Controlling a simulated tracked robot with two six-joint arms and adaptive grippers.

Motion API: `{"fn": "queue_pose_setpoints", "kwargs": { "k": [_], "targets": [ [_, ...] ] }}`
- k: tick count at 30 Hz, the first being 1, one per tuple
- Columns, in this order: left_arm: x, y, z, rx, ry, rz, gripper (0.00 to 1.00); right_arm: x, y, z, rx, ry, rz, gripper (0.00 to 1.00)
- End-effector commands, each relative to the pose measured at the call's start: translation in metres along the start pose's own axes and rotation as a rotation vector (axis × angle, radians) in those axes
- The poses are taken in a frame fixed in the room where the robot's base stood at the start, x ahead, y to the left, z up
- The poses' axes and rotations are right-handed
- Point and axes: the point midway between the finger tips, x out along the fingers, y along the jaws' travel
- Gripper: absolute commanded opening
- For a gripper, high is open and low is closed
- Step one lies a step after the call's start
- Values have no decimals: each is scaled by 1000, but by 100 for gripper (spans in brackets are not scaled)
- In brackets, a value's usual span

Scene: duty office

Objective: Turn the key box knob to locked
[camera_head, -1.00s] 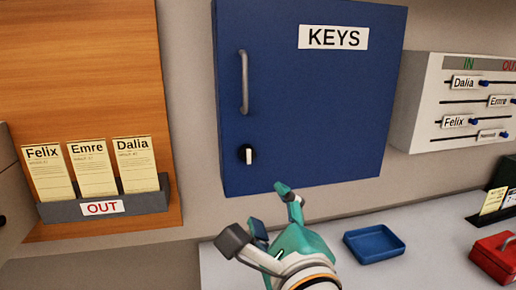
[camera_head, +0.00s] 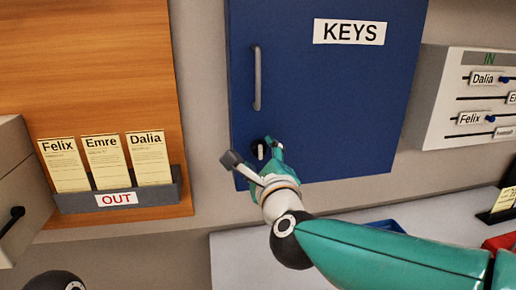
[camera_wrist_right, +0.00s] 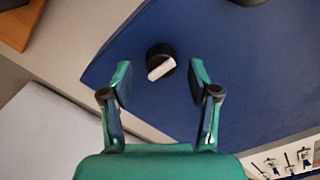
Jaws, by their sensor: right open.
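The blue key box (camera_head: 330,90) hangs on the wall with a KEYS label and a grey vertical handle (camera_head: 257,78). Its knob (camera_head: 260,150), black with a white grip bar, sits low on the left of the door, partly hidden by my gripper in the head view. In the right wrist view the knob (camera_wrist_right: 160,61) shows whole, just beyond the fingertips and between their lines. My right gripper (camera_head: 254,157) is open and empty, its fingers on either side of the knob; it also shows in the right wrist view (camera_wrist_right: 160,80). My left gripper is not in view.
A wooden board with an OUT card holder (camera_head: 150,196) is at the left, beside a grey cabinet (camera_head: 25,180). An IN/OUT slider board (camera_head: 470,95) hangs at the right. A blue tray (camera_head: 385,226) on the desk below is mostly hidden by my right arm.

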Motion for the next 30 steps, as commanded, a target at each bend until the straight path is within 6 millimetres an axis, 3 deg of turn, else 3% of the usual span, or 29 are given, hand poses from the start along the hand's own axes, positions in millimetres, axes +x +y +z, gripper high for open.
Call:
{"fn": "queue_pose_setpoints", "kwargs": {
  "k": [6,15,26,30],
  "targets": [
    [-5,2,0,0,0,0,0,17,-1,0,-1,1,-1,61],
    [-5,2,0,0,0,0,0,18,0,-1,0,1,-1,61],
    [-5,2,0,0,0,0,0,18,0,-1,0,1,0,1],
    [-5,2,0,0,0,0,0,18,2,1,-4,0,2,0]
  ]
}}
